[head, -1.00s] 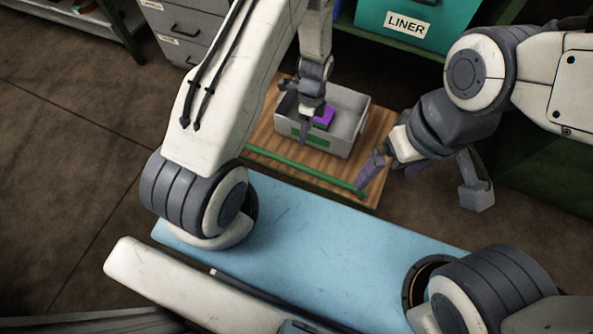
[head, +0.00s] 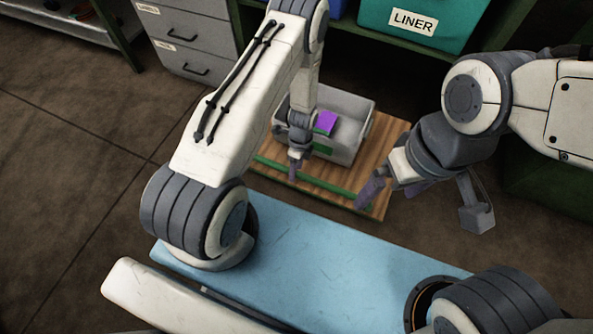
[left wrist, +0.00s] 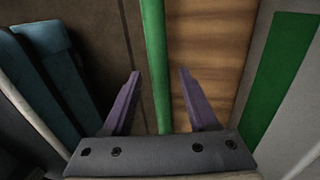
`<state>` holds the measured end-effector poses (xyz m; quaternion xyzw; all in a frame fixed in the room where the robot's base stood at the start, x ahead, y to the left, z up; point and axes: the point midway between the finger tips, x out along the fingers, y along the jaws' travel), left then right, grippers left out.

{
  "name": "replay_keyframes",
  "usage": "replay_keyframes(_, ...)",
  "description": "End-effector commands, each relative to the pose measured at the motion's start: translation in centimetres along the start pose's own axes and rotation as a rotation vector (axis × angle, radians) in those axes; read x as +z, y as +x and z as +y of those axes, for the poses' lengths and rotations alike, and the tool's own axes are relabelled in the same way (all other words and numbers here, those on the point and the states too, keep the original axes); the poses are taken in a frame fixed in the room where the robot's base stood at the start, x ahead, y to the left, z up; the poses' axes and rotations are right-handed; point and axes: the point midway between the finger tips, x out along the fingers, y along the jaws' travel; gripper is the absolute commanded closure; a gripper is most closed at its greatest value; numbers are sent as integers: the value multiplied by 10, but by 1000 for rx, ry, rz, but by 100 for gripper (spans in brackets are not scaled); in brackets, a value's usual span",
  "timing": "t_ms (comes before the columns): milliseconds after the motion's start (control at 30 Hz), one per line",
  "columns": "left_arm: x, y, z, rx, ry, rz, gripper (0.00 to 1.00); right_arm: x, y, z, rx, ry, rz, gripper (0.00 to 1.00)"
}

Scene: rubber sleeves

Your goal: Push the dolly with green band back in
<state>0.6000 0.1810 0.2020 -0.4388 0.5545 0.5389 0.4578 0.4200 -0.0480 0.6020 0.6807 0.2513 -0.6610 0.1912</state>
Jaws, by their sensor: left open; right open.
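The dolly (head: 375,160) is a wooden board on the floor with a green band (head: 330,184) along its near edge. A grey bin (head: 350,151) with a green label stands on it, with a purple item (head: 326,122) inside. My left gripper (head: 294,168) is open and empty, at the band between the bin and my base. In the left wrist view, the green band (left wrist: 153,50) runs between the two open fingers (left wrist: 158,98); contact cannot be told. My right gripper (head: 390,188) is open and empty near the dolly's right near corner, partly hidden by its own wrist.
Behind the dolly is a green-framed shelf (head: 375,42) with a teal bin (head: 420,25) labelled LINER; the floor space under it is dark. Grey drawers (head: 185,30) stand at the back left. Open floor (head: 60,200) lies to the left.

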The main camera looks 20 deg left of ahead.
Motion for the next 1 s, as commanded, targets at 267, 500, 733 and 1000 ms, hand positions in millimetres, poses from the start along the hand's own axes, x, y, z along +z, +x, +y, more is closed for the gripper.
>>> replay_keyframes(267,0,1,0,-1,0,0,41,0,0,0,0,0,0,0)
replay_keyframes(500,0,1,0,-1,-1,0,100,0,0,0,0,0,0,0)
replay_keyframes(733,0,1,0,-1,-1,0,100,0,0,0,0,0,0,0)
replay_keyframes(1000,0,1,0,-1,-1,0,100,0,0,0,0,0,0,0)
